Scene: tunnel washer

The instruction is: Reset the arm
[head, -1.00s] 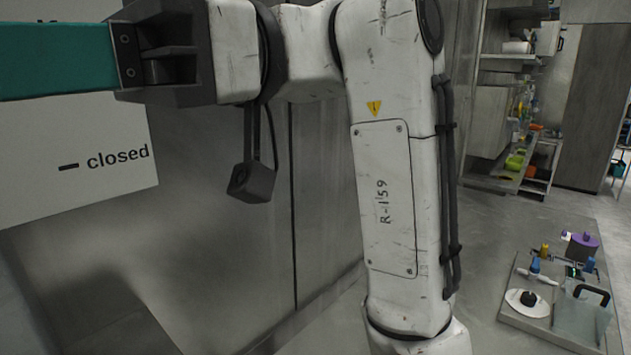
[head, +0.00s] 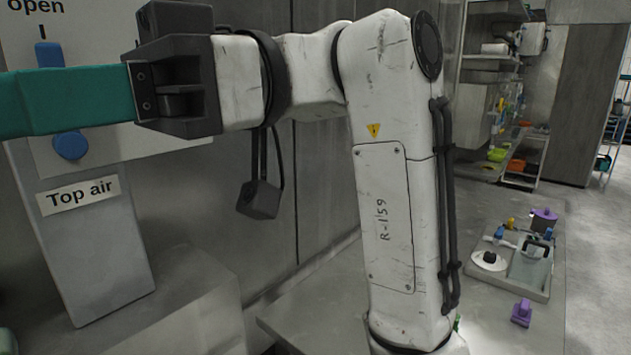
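My white arm (head: 395,200), marked R-159, stands upright in the middle of the head view. Its upper part bends over to the left. At its end is a dark wrist mount, and from it teal gripper fingers (head: 65,100) reach out past the left picture edge. The fingertips are out of the picture, so I cannot tell whether my gripper is open or shut, or whether it holds anything. The fingers pass in front of the machine panel; I cannot tell whether they touch it.
A panel shows an "open" label (head: 35,8), a blue knob (head: 70,146) and a "Top air" label (head: 78,196). At right, a grey tray (head: 535,275) carries several items, with a purple object (head: 521,313) beside it. Shelves (head: 495,100) stand behind. The right floor is clear.

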